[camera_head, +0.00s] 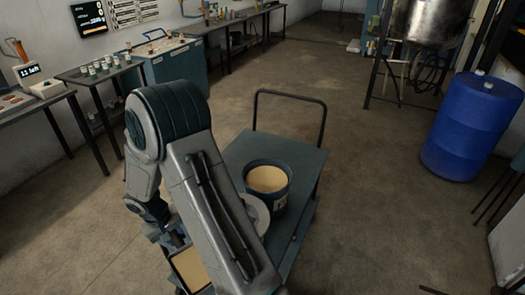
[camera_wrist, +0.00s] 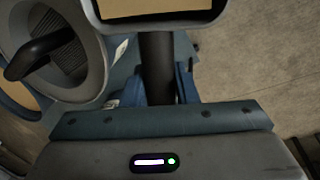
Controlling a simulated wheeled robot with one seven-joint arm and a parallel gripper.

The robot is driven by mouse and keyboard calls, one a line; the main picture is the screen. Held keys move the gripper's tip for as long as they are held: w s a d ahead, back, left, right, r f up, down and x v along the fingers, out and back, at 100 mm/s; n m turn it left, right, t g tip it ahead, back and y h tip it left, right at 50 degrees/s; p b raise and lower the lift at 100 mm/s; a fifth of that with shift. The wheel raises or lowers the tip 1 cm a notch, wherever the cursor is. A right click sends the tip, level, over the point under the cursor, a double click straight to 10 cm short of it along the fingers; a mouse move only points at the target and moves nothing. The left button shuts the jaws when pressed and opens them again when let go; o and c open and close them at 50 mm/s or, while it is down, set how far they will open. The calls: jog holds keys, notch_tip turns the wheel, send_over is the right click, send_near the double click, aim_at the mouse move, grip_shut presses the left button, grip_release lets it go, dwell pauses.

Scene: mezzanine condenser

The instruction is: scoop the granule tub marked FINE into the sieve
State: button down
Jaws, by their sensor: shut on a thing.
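My gripper (camera_wrist: 160,88) is shut on the dark handle (camera_wrist: 157,62) of a scoop. The scoop's squarish grey pan (camera_wrist: 155,22) is cut by the top edge of the wrist view; the tan inside it looks like granules. In the head view the pan (camera_head: 190,268) shows left of my forearm, near the cart's front end. A dark blue tub (camera_head: 281,203) of tan granules stands open on the cart; its label is too small to read. A grey disc (camera_head: 257,211) beside it is partly hidden by my arm. The wrist view shows it with a black handle (camera_wrist: 40,54).
The teal cart (camera_head: 303,160) has a dark push handle (camera_head: 289,93) at its far end. Benches (camera_head: 100,72) line the left wall. The floor between is clear.

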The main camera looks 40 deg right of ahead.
jog(key=s+d+r+m+g+y+p, duration=0.15)
jog(key=d+r+m, duration=0.4)
jog(key=d, duration=0.65)
jog(key=s+d+r+m, duration=0.2)
jog(key=d+r+m, duration=0.2)
jog(key=d+m, duration=0.55)
jog(key=s+d+r+m+g+y+p, duration=0.1)
jog(key=d+r+m, duration=0.3)
jog(key=d, duration=1.1)
jog(key=w+a+r+m+g+h+b, duration=0.1)
jog(key=a+r+g+h+b, duration=0.1)
jog(key=a+r+h+b, duration=0.7)
jog(key=shift+w+a+r+h, duration=0.3)
jog(key=shift+a+r+h, duration=1.3)
jog(key=shift+a+h, duration=0.4)
jog(key=shift+s, duration=0.1)
